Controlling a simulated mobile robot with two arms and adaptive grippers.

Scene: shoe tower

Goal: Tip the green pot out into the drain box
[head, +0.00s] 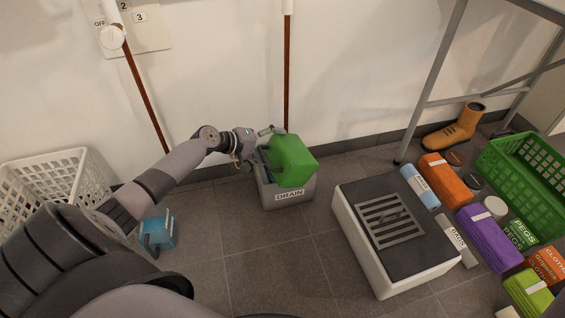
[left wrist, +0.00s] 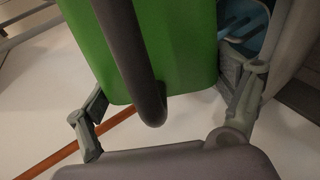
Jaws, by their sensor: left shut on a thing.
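The green pot (head: 292,160) is tilted above the grey box labelled DRAIN (head: 290,195), which stands on the floor near the back wall. The pot hides most of the box's opening. My left gripper (head: 264,146) is shut on the pot's dark handle, at the pot's left side. In the left wrist view the green pot (left wrist: 180,45) fills the upper middle, with its dark handle (left wrist: 135,60) running between the fingers. I cannot tell whether anything is coming out of the pot. My right gripper is not in view.
A blue pot (head: 158,232) stands on the floor at left, near a white basket (head: 45,185). A low white bench with a dark top and grate (head: 390,222) stands right of the box. Rolled bundles, a boot (head: 455,128) and a green crate (head: 525,165) lie further right.

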